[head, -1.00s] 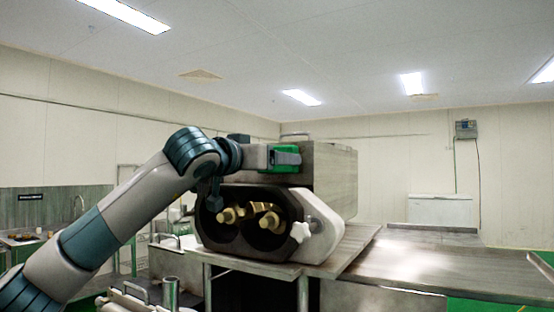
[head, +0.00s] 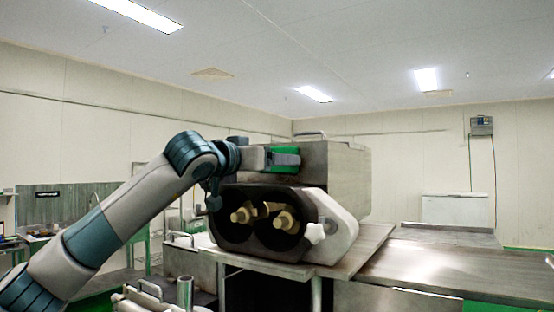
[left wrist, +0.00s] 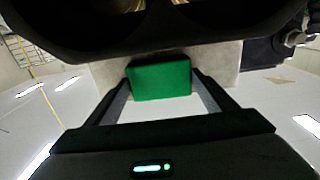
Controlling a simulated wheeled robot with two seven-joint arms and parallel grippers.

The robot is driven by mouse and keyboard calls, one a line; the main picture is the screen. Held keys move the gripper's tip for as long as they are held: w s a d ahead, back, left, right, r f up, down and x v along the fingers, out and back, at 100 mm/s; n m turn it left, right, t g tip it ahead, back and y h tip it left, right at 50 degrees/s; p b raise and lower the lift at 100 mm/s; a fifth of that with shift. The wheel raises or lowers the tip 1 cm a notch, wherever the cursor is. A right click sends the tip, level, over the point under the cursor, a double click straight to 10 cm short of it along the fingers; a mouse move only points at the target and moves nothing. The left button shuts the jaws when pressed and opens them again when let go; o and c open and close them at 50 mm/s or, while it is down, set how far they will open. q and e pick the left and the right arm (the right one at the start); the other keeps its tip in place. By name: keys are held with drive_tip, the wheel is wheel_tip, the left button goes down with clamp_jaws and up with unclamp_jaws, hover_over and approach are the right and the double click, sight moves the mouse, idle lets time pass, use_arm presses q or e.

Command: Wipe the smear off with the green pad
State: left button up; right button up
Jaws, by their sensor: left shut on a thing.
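The green pad (head: 284,169) is held between the fingers of my left gripper (head: 287,159), upright against or just in front of the steel upper body of the encrusting machine (head: 345,168). I cannot tell whether it touches the steel. In the left wrist view the pad (left wrist: 160,78) sits between the two fingertips, with the pale machine face behind it. I cannot make out the smear in either view; the pad and gripper cover part of the machine's front. My right gripper is not in view.
Below the gripper is the machine's dark front opening with brass-coloured nozzles (head: 284,221) and a white star knob (head: 315,233). A steel table (head: 430,264) extends right, mostly clear. Metal parts with handles (head: 150,290) stand at lower left.

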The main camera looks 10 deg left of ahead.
use_arm(q)
drive_tip(key=shift+w+a, duration=0.2)
drive_tip(key=shift+a, duration=0.35)
drive_tip(key=shift+a, duration=0.15)
drive_tip(key=shift+w+a+p, duration=0.3)
drive_tip(key=shift+a+p, duration=0.1)
drive_tip(key=shift+a, duration=0.35)
drive_tip(key=shift+w+a+p, duration=0.3)
drive_tip(key=shift+a+p, duration=0.1)
drive_tip(key=shift+a, duration=0.35)
drive_tip(key=shift+s+f, duration=0.1)
drive_tip(key=shift+s+a+b, duration=0.2)
drive_tip(key=shift+s+b, duration=0.25)
drive_tip(key=shift+b, duration=0.1)
drive_tip(key=b+v, duration=0.1)
drive_tip(key=v, duration=0.3)
drive_tip(key=shift+s+a+b, duration=0.1)
drive_tip(key=shift+s+b, duration=0.25)
